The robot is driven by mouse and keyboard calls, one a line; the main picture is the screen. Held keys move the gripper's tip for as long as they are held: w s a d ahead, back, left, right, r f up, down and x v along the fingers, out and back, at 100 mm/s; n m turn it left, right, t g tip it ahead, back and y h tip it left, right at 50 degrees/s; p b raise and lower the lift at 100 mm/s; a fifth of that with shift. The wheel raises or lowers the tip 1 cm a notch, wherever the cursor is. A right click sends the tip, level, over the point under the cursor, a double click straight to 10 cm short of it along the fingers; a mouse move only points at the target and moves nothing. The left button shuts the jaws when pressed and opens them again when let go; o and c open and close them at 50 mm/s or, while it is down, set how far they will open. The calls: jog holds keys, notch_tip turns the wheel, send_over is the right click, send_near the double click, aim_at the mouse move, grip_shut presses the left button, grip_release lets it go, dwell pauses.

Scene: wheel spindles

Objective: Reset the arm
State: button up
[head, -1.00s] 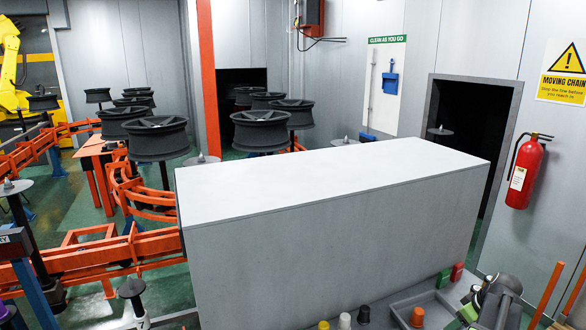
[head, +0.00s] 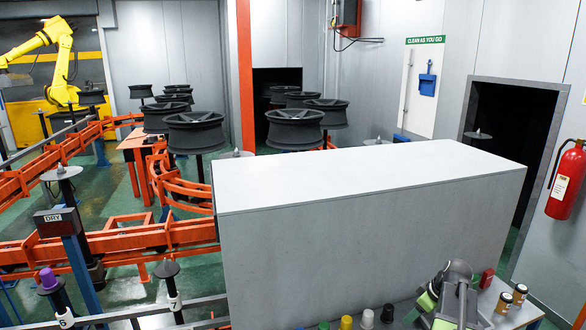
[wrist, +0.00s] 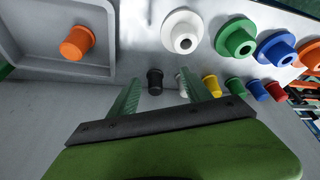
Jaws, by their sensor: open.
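My gripper (wrist: 158,82) shows in the wrist view as two green fingers on a dark bar, spread apart with nothing held between them. Beyond the fingertips are a black plug (wrist: 155,80) and small coloured plugs such as a yellow one (wrist: 212,86). In the head view my arm is folded at the bottom right, in front of the big grey box; its fingertips are hard to make out there.
The large grey box (head: 350,250) fills the middle of the head view. Orange rails (head: 120,240) and black wheels on spindles (head: 196,132) stand to the left. In the wrist view, an orange plug (wrist: 78,43) sits in a grey tray (wrist: 30,45), beside larger white (wrist: 182,32) and green (wrist: 235,37) flanged plugs.

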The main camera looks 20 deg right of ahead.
jog(key=w+a+f+n+g, duration=0.1)
jog(key=w+a, duration=0.2)
jog(key=a, duration=0.6)
jog(key=w+a+n, duration=0.1)
jog(key=w+a, duration=0.2)
jog(key=a, duration=0.6)
jog(key=w+a+f+n+g, duration=0.1)
jog(key=w+a+n, duration=0.15)
jog(key=a, duration=0.65)
jog(key=s+a+m+g, duration=0.1)
jog(key=s+a+m, duration=0.2)
jog(key=a, duration=0.5)
jog(key=s+a+m+g+h, duration=0.1)
jog(key=s+a+m, duration=0.2)
jog(key=a+m, duration=0.2)
jog(key=a+b, duration=0.1)
jog(key=a, duration=0.2)
jog(key=shift+s+f+m, duration=0.3)
jog(key=shift+s+m, duration=0.05)
jog(key=shift+s, duration=0.05)
